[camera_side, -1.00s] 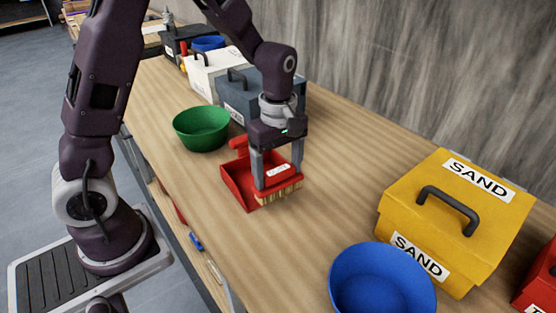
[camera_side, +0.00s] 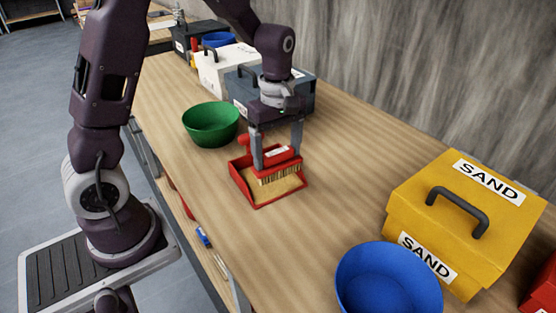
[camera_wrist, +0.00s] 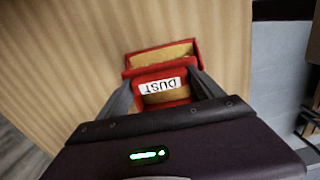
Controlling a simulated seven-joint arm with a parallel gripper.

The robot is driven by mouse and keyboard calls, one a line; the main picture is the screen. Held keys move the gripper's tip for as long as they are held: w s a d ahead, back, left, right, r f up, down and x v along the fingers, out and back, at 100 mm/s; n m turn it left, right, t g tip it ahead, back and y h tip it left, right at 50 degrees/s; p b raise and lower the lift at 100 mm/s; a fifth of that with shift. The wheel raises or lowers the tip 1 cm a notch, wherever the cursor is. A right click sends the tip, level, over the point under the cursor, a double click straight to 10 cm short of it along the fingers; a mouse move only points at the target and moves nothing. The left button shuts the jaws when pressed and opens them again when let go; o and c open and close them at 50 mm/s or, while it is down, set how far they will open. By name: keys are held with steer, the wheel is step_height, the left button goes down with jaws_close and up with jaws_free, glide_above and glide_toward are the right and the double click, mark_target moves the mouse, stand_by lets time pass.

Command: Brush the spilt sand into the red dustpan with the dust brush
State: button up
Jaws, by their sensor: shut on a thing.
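The red dustpan (camera_side: 242,187) lies on the wooden bench, and its rim also shows in the wrist view (camera_wrist: 198,52). Tan sand (camera_side: 273,193) covers the visible floor of the pan. My gripper (camera_side: 278,157) is shut on the dust brush (camera_side: 282,153), a red block with pale bristles. The brush is over the rear part of the pan, bristles down. I cannot tell whether the bristles touch the sand. In the wrist view, the brush (camera_wrist: 160,86) sits between the fingers with a "DUST" label. The pan's rear is partly hidden by the brush and fingers.
A green bowl (camera_side: 211,124) stands left of the pan. A dark grey box (camera_side: 300,92) and a white box (camera_side: 224,68) stand behind. A yellow "SAND" box (camera_side: 461,222) and blue bowl (camera_side: 388,280) are at front right. The bench between is clear.

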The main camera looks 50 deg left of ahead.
steer(key=shift+r, duration=2.2)
